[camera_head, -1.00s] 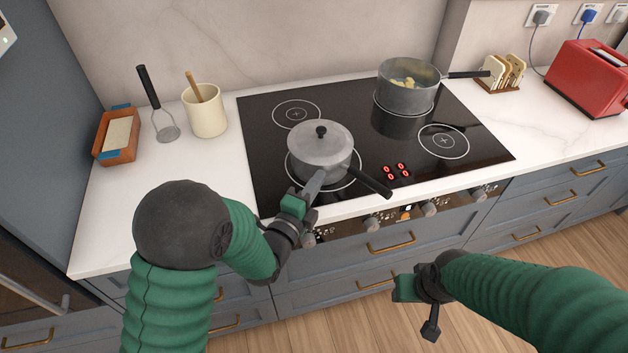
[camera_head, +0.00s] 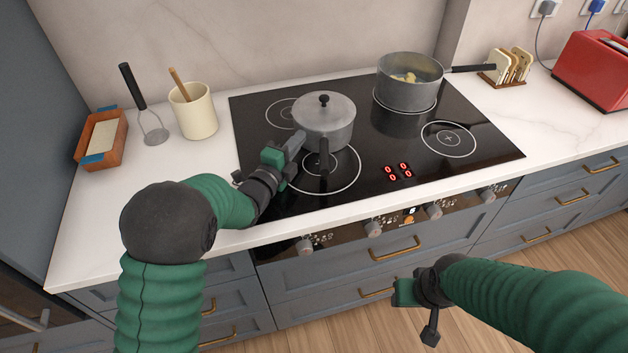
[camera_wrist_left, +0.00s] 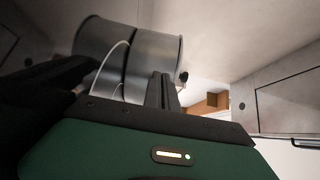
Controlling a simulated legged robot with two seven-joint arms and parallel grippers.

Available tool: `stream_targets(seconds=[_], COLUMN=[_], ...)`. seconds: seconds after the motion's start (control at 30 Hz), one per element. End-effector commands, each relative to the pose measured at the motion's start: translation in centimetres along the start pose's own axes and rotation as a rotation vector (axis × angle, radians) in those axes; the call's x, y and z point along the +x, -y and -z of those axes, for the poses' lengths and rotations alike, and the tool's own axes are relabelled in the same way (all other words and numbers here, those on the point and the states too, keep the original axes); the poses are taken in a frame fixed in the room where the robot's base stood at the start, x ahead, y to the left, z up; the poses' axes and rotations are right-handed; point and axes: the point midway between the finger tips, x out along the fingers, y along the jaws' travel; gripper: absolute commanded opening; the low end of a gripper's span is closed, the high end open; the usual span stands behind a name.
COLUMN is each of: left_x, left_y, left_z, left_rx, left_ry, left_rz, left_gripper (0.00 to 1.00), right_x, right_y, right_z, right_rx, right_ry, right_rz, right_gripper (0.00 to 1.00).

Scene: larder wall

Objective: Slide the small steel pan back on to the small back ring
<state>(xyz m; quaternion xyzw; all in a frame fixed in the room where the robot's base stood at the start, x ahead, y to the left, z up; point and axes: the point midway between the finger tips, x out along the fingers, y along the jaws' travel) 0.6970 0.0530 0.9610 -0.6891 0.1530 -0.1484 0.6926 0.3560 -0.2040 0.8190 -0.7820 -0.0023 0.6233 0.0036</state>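The small steel pan (camera_head: 323,118), lidded with a black knob, stands on the black hob, between the front left ring (camera_head: 358,178) and the small back ring (camera_head: 268,112). It covers the right part of the small back ring and the far edge of the front left ring. Its black handle (camera_head: 323,165) points toward me. My left gripper (camera_head: 300,140) has its fingers together at the pan's near left side, left of the handle; contact is not certain. The pan's grey wall (camera_wrist_left: 150,62) is close ahead in the left wrist view. My right gripper (camera_head: 432,328) hangs clear of the counter; its fingers are unclear.
A larger open pan (camera_head: 408,92) with yellowish food stands on the back right ring. The front right ring (camera_head: 449,139) is bare. A cream crock (camera_head: 194,112), a masher (camera_head: 145,108) and a terracotta tray (camera_head: 118,150) stand left of the hob. A toast rack and red toaster are right.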

Motion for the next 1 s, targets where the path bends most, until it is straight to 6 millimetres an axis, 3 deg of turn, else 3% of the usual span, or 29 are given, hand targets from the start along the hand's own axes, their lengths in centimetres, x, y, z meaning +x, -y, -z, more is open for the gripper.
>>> stream_targets(seconds=[1.0], left_x=[0.02], left_y=[0.05], left_z=[0.13], left_rx=[0.002], left_ry=[0.001], left_rz=[-0.001], left_gripper=[0.0], right_x=[-0.03], right_y=[0.04], right_z=[0.0], right_rx=[-0.001], right_ry=[0.0], right_rz=[0.0], right_gripper=[0.46])
